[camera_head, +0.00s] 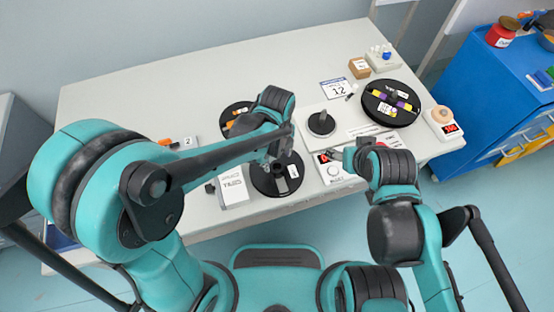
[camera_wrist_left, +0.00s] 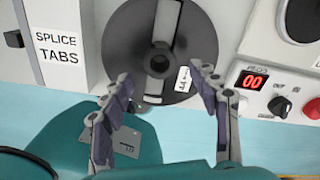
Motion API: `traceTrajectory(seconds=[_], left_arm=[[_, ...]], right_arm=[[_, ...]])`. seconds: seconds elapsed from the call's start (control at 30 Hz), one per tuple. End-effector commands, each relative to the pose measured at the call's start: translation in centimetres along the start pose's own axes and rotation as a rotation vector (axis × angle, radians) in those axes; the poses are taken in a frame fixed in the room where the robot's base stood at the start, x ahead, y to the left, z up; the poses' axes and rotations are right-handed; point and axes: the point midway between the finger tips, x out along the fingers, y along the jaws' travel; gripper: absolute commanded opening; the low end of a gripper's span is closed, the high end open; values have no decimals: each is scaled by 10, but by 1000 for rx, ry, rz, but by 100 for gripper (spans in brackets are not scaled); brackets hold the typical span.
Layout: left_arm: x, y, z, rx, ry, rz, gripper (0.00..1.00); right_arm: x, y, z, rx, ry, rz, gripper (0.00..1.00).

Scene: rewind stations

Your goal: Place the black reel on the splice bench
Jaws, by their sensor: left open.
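A black reel (camera_head: 264,183) with a small white label lies flat at the front edge of the white bench (camera_head: 120,95). In the left wrist view the black reel (camera_wrist_left: 125,45) shows its round hub and label. My left gripper (camera_wrist_left: 162,76) is open, its fingers spread at the reel's near side with nothing between them. In the head view the left gripper (camera_head: 281,150) is over the reel's far part and hides some of it. My right gripper (camera_head: 334,154) is over the bench by a control box; its jaw opening is too small to tell.
A splice tabs box (camera_head: 233,188) stands left of the reel. A control box (camera_head: 330,170) with a red display is to its right. Behind are a black spindle disc (camera_head: 321,123), a partly hidden dark reel (camera_head: 229,112) and a dark reel (camera_head: 376,108) with coloured pieces.

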Motion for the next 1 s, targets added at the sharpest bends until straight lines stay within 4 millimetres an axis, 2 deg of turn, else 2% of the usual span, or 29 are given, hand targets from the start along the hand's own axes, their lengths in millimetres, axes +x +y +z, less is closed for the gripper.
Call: traceTrajectory(seconds=[0.03,0.1,0.3,0.43,0.67,0.77,0.83,1.0], left_arm=[[-17,0,0,0,0,0,61],[-33,0,0,0,0,0,61],[-66,0,0,0,0,0,61],[-77,0,0,0,0,0,61],[-81,3,2,-32,-3,-7,61],[-90,14,10,-185,-17,-44,61],[-101,29,20,-385,-30,-93,61],[-128,79,46,-1059,-26,-285,61]], right_arm=[[-7,0,-5,0,0,0,63],[-12,0,-9,0,0,0,63],[-21,0,-15,0,0,0,63],[-24,0,-17,0,0,0,63],[-23,0,-17,0,0,0,63],[-23,0,-17,0,0,0,63],[-23,0,-17,0,0,0,63],[-23,0,-17,0,0,0,63]])
